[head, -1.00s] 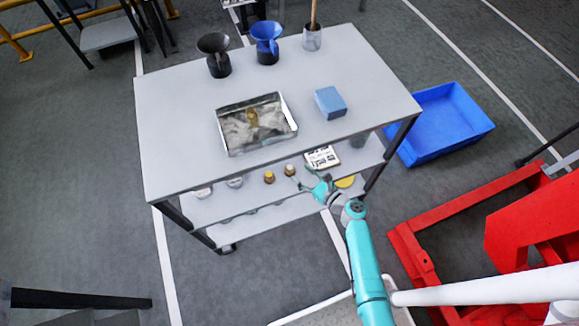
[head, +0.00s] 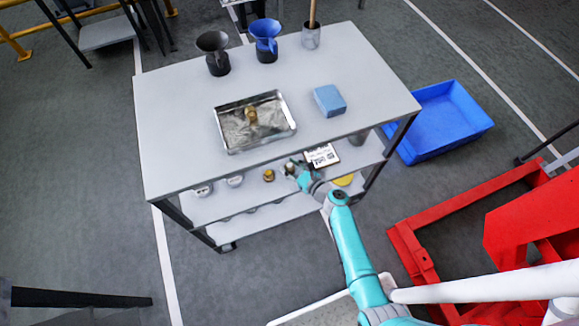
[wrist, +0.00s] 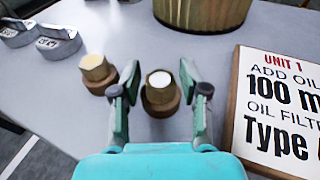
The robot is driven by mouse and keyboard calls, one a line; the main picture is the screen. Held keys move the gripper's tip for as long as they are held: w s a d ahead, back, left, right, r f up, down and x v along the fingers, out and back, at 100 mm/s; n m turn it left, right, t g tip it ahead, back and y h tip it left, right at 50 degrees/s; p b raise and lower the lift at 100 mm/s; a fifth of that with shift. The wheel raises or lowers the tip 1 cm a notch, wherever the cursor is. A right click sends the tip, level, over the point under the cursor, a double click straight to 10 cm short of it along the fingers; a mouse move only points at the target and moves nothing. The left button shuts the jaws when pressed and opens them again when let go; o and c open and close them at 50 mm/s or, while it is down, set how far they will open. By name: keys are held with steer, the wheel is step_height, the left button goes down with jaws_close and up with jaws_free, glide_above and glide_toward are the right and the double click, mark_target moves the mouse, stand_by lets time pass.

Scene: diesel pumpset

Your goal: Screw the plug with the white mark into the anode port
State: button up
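The plug with the white mark (wrist: 160,84) stands upright on the lower shelf, a brass-brown piece with a white top. My gripper (wrist: 157,84) is open, with one finger on each side of this plug and narrow gaps seeming to show. In the head view my gripper (head: 291,168) is at the shelf's front part and mostly covers that plug. A second plug with a pale yellow top (wrist: 95,68) stands just left of my left finger; it also shows in the head view (head: 268,175). I cannot make out the anode port in either view.
A sign card (wrist: 282,105) lies close right of my gripper. A brownish round container (wrist: 200,10) stands behind the plugs, and grey caps (wrist: 56,42) lie to the left. The cart's upper top (head: 180,140) overhangs the shelf. A red frame (head: 425,262) stands right.

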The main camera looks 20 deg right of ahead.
jaws_close()
